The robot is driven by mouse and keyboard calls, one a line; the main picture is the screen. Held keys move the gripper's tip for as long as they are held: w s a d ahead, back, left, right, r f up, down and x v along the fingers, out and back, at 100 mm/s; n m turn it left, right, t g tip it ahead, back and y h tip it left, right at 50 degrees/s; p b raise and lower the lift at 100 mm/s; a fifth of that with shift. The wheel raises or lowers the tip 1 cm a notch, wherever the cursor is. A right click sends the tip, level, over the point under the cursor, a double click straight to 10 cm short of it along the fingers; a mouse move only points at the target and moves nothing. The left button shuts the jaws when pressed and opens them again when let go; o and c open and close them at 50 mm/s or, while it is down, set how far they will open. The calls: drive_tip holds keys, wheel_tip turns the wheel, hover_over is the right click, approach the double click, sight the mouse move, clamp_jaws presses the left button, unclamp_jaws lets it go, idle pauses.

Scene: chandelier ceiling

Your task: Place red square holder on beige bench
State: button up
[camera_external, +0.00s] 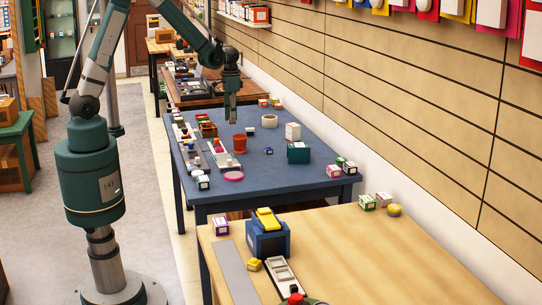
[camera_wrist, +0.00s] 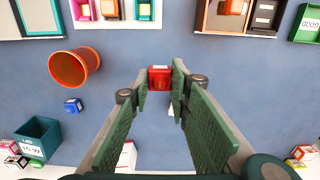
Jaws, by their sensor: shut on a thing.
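The red square holder (camera_wrist: 160,78) shows between my fingertips in the wrist view. My gripper (camera_wrist: 161,88) is shut on it, with one green finger on each side. In the external view my gripper (camera_external: 231,117) points down over the far part of the blue table (camera_external: 345,178); the holder cannot be made out there. The beige bench (camera_external: 390,255) fills the foreground of the external view, nearer the camera than the blue table. The height of the holder above the blue table is hard to tell.
An orange cup (camera_external: 239,144), a teal box (camera_external: 298,153) and a white box (camera_external: 292,131) stand on the blue table. On the bench are a blue box with a yellow top (camera_external: 267,236), a grey strip (camera_external: 237,272) and a tray (camera_external: 283,275). The bench's middle is clear.

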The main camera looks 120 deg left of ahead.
drive_tip(key=shift+r, duration=0.65)
idle(0.3)
